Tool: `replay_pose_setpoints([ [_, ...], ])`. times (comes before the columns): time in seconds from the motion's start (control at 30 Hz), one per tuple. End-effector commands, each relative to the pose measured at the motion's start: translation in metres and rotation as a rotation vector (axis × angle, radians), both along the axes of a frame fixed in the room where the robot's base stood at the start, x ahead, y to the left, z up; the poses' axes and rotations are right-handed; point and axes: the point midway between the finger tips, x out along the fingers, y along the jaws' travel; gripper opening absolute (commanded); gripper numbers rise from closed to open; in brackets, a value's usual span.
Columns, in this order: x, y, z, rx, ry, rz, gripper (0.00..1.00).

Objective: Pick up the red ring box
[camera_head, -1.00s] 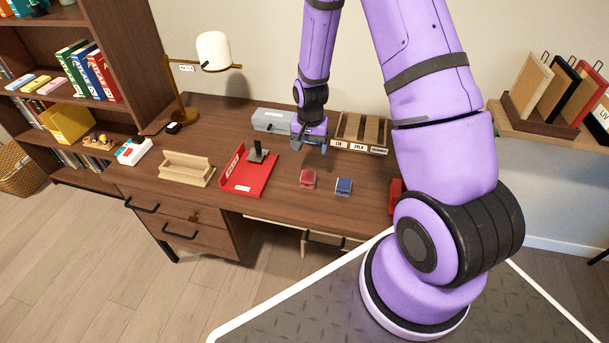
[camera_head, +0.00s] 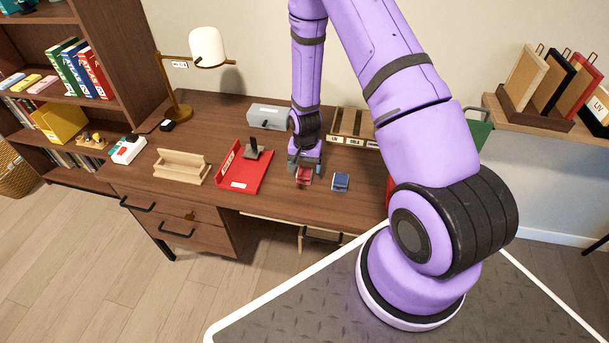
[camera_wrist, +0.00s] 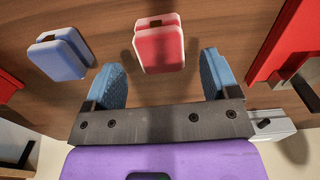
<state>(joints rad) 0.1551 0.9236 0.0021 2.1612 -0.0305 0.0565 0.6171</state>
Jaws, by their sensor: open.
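The red ring box (camera_head: 304,174) lies on the wooden desk, partly covered from above by my gripper in the head view. In the wrist view the red ring box (camera_wrist: 159,45) sits just beyond the gap between the fingers, roughly centred and nearer the camera's far side. My gripper (camera_wrist: 161,80) is open and empty, its two blue fingers spread wider than the box. In the head view my gripper (camera_head: 304,168) hangs low over the box, pointing down. I cannot tell whether it touches the box.
A blue ring box (camera_head: 341,181) lies right of the red one, and left of it in the wrist view (camera_wrist: 61,54). A red tray (camera_head: 242,185) with a dark stamp-like object stands to the left. A grey box (camera_head: 268,116) and a wooden sorter (camera_head: 352,141) stand behind.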

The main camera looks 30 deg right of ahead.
Motion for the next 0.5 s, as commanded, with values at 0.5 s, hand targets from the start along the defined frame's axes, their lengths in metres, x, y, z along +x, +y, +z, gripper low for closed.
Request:
replay_pose_setpoints([
  [0.5,-0.001,0.002,-0.038,0.0,0.0,0.0,0.81],
])
